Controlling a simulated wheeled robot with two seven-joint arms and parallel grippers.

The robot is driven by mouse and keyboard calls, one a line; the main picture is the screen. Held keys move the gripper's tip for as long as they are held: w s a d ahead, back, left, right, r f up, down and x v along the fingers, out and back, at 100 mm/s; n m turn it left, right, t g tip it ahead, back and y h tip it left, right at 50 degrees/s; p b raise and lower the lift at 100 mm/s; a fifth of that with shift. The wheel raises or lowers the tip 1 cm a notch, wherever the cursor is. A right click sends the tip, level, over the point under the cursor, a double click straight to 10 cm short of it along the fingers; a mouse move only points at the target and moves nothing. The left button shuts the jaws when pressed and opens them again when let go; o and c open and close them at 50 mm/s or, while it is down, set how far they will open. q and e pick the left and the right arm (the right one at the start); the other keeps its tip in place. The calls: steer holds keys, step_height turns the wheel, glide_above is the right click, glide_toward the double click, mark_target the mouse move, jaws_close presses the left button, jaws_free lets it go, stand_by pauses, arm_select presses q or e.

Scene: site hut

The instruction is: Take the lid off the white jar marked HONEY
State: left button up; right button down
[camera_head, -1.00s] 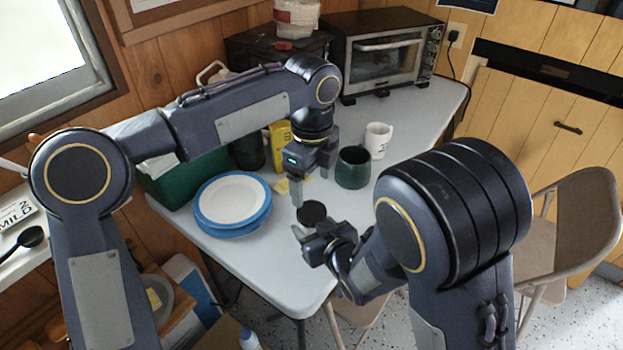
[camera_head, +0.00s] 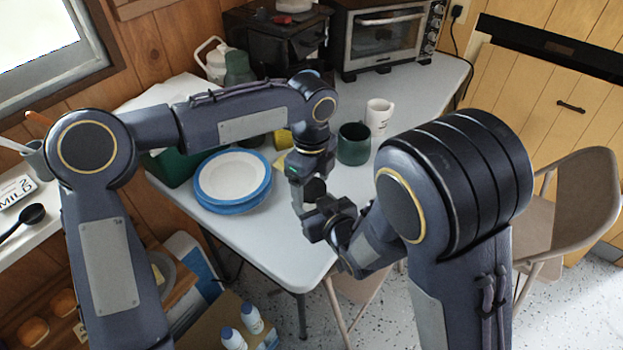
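My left gripper (camera_head: 308,195) points down over the table's near edge. A pale finger of it shows just left of a dark round piece (camera_head: 314,188) that looks like a lid. My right gripper (camera_head: 322,222) is right beside and below this piece, close to the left gripper. Whether either gripper is closed on anything is hidden by the overlapping grippers. No white jar body and no HONEY marking can be made out; a jar under the dark piece would be hidden.
A stack of blue-rimmed plates (camera_head: 232,178) lies left of the grippers. A dark green mug (camera_head: 353,144) and a white mug (camera_head: 379,115) stand behind them. A toaster oven (camera_head: 388,40) is at the back. The tabletop (camera_head: 425,105) is clear at right.

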arm_select(q)
steer(key=c, duration=0.9)
steer(key=n, duration=0.3)
steer(key=o, duration=1.1)
steer(key=shift+r, duration=2.3)
arm_select(e)
steer(key=shift+c, duration=2.2)
jaws_free()
